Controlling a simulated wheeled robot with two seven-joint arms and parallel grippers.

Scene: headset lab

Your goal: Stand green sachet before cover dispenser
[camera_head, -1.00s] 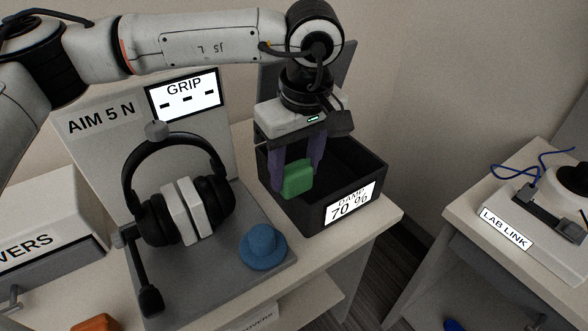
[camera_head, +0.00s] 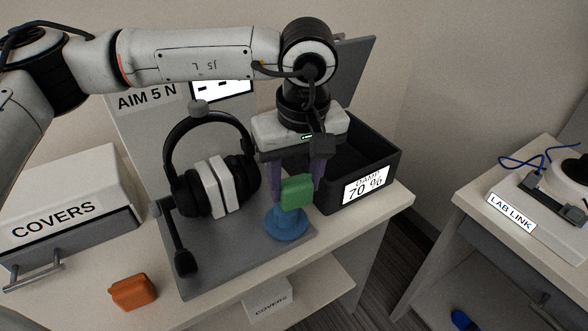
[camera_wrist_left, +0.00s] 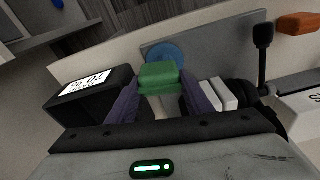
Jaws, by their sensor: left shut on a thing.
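The green sachet (camera_head: 297,191) is held upright between the purple fingers of my left gripper (camera_head: 297,182), which is shut on it. In the head view it is in front of the black box and overlaps the top of the blue knob-like piece. The sachet also shows in the left wrist view (camera_wrist_left: 158,76), with the blue piece beyond it. The cover dispenser is likely the white box labelled COVERS (camera_head: 68,212), at the left with a drawer handle. My right gripper is not in view.
A headset (camera_head: 210,170) hangs on a stand on the grey plate (camera_head: 225,262). The blue piece (camera_head: 287,224) stands on that plate. An orange sachet (camera_head: 133,292) lies before the COVERS box. The open black box (camera_head: 385,165) reads DAMP 70 %. A LAB LINK table is right.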

